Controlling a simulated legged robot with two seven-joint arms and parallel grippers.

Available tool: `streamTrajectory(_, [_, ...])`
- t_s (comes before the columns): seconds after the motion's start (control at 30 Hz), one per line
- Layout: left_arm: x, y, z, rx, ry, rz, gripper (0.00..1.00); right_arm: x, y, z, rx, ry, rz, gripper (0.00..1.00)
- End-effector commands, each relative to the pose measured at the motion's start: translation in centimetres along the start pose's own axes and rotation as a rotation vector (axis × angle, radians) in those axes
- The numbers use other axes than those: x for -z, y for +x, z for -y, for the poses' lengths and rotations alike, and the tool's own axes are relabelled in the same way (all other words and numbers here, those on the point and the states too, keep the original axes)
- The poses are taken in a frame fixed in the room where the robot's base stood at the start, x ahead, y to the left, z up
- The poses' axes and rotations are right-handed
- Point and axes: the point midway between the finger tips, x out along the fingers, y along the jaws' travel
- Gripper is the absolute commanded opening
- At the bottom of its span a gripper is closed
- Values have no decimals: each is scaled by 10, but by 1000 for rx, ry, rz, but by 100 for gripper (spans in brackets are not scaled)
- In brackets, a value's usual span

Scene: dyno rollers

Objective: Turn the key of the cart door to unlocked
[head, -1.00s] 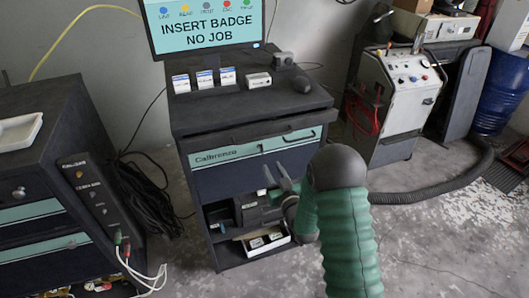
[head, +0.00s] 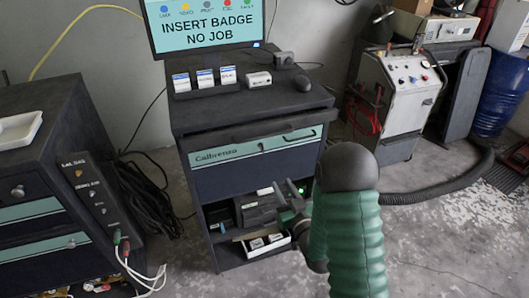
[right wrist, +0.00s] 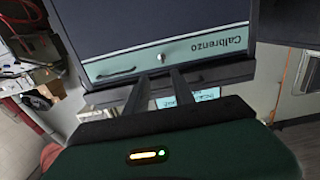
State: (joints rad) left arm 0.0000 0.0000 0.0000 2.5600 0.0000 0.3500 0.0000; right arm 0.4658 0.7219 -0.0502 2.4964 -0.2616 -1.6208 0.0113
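The cart (head: 245,180) stands in the middle of the head view, with a dark door panel under a teal strip marked "Calbrenzo". A small silver key (right wrist: 161,58) sits on the teal strip in the right wrist view, where the cart appears upside down. It is a tiny spot in the head view (head: 261,147); its turn is too small to read. My right gripper (head: 284,189) is open and empty, in front of the cart and below the key. In the right wrist view its two fingers (right wrist: 157,88) are apart, with the key beyond them. My left gripper is out of view.
A dark handle (head: 299,136) is right of the key. Open shelves below hold a black device and a white tray (head: 268,246). A monitor (head: 207,25) stands above the cart. A dark cabinet (head: 35,170) is at left, and a hose (head: 440,188) lies at right.

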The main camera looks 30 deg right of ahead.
Motion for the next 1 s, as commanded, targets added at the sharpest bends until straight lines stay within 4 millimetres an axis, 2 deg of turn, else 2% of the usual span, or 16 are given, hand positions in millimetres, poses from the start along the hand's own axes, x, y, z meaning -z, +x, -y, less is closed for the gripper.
streamTrajectory(0.07, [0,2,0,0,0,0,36,-1,-7,0,-1,0,0,30])
streamTrajectory(0.1, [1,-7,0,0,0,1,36,2,-10,0,-1,1,4,30])
streamTrajectory(0.2, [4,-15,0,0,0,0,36,2,-19,0,0,0,4,30])
streamTrajectory(0.4, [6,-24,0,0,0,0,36,1,-32,0,0,1,2,30])
streamTrajectory(0.73, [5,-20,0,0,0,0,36,-2,-33,0,0,0,-1,30])
streamTrajectory(1.0, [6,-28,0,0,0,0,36,1,-35,0,0,0,1,30])
